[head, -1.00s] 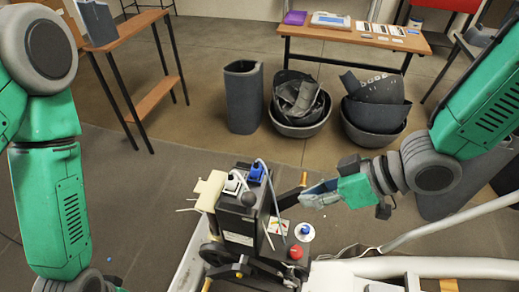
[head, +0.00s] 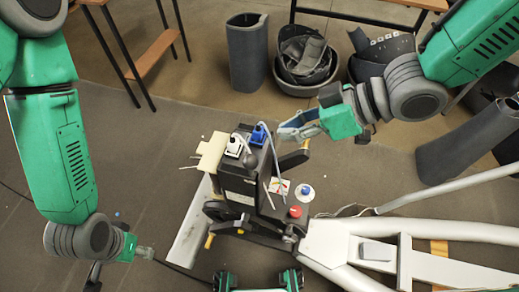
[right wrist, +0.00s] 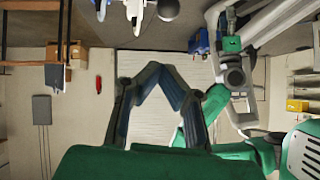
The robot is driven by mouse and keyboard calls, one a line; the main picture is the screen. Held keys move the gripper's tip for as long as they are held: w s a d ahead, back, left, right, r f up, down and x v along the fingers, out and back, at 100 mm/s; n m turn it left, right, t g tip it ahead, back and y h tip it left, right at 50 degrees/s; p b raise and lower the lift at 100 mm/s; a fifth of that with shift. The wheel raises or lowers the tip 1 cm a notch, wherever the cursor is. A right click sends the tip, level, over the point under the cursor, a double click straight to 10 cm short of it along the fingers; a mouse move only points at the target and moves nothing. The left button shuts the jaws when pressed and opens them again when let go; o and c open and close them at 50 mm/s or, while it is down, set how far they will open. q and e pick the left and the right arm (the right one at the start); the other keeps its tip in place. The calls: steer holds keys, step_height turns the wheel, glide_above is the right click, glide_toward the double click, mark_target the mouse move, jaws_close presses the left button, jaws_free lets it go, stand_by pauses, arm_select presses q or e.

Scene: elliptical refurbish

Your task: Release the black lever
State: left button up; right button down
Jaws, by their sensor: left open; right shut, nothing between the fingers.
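The black lever (head: 292,160) sticks out to the upper right from the dark machine housing (head: 238,185) in the head view. A small brownish piece shows near its outer end. My right gripper (head: 283,131) is just above the lever in the picture, shut and empty. I cannot tell whether it touches the lever. In the right wrist view its fingers (right wrist: 155,72) close into an arch with nothing between them; I cannot make out the lever there. My left gripper (head: 148,253) is low at the left, open and empty, apart from the machine.
On the machine are a white connector (head: 234,147), a blue connector (head: 258,134), a red knob (head: 295,212) and a blue-white knob (head: 306,191). White frame tubes (head: 440,190) run to the right. Grey bins (head: 247,55) stand behind. The floor at left is mostly clear.

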glide_above(256, 158)
steer(key=d, duration=0.1)
step_height(256, 158, down, 4)
steer(key=f, duration=0.1)
steer(key=a+f, duration=0.1)
steer(key=f, duration=0.1)
steer(key=shift+d+f, duration=0.15)
steer(key=shift+f, duration=0.15)
arm_select(q)
steer(key=shift+a+f, duration=0.1)
steer(key=shift+f, duration=0.1)
arm_select(e)
steer(key=shift+d, duration=0.15)
